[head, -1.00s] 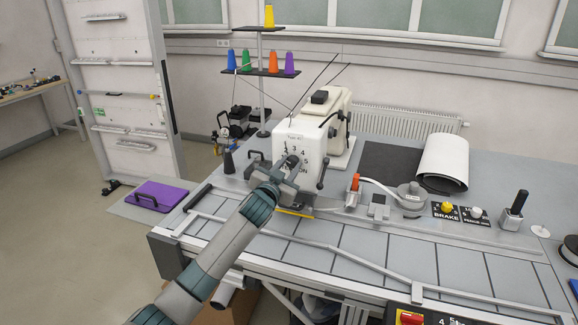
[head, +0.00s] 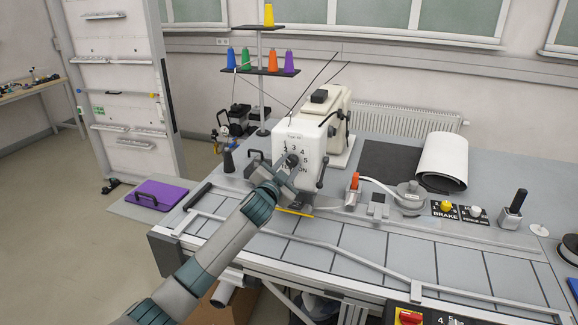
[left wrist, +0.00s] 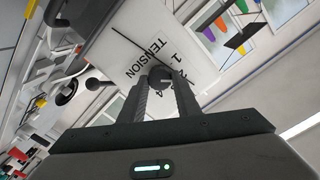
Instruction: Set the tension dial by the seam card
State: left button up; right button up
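The white sewing machine head (head: 314,143) stands on the table, with printed numbers and the word TENSION on its front. The dark round tension dial (head: 293,160) sits among the numbers; its setting is too small to read. My left gripper (head: 282,174) is just in front of and below the dial. I cannot make out a seam card. My right gripper is not in view.
A thread stand (head: 262,72) with coloured cones rises behind the machine. An orange-topped lever (head: 354,182), a brake panel (head: 446,210) and a white roll (head: 443,163) are to the right. A metal rail (head: 320,248) runs along the table front.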

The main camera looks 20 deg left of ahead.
pick_arm(q)
jog(key=o, duration=0.3)
jog(key=shift+o, duration=0.2)
jog(key=shift+s, duration=0.1)
jog(key=shift+s+f, duration=0.1)
jog(key=shift+s, duration=0.3)
jog(key=s+b, duration=0.5)
jog(key=s, duration=1.1)
jog(key=shift+s+a+r+b, duration=0.15)
jog(key=shift+a+r+b, duration=0.1)
jog(key=shift+a+b, duration=0.15)
